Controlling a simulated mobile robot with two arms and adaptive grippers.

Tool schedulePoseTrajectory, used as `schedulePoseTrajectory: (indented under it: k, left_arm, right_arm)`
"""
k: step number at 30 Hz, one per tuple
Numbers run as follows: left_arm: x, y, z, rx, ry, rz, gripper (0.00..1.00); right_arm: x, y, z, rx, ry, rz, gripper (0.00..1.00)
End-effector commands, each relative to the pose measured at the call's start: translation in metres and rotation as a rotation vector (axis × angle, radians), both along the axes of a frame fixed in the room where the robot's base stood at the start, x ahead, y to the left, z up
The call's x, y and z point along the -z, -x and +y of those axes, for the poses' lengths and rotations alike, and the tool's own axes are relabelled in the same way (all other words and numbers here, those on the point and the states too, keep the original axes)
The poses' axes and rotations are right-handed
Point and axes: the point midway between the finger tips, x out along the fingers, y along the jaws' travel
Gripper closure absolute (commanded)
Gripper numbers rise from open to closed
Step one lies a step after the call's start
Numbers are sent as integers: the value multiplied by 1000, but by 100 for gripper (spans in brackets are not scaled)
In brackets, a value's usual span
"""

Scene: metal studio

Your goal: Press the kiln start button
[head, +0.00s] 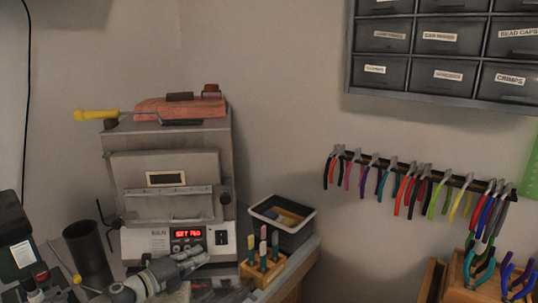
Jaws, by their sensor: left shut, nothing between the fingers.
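The kiln (165,195) is a grey metal box on the bench at left centre in the head view, with its front door shut. Its lower panel (160,243) has a lit red display (187,234), small dark round controls (178,247) under it and a black switch (221,237) to the right. I cannot tell which control is the start button. My left gripper (203,258) is shut and empty. It appears just below the panel, its tips pointing right; contact cannot be told. It hides the panel's lower edge. My right gripper is not in view.
A wooden block with upright handled tools (262,268) stands right of my gripper, before a dark bin (283,222). A dark cylinder (88,250) stands left of the kiln. A yellow-handled tool (97,115) lies on top. Pliers (415,185) hang on the wall.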

Motion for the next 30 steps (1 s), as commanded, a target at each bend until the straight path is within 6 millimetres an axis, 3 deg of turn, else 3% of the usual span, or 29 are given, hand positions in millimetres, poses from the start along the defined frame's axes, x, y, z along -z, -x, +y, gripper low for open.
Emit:
schedulePoseTrajectory:
  k: [30]
  left_arm:
    - [3, -9, 1, 0, 0, 0, 100]
  right_arm:
    - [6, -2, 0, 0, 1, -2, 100]
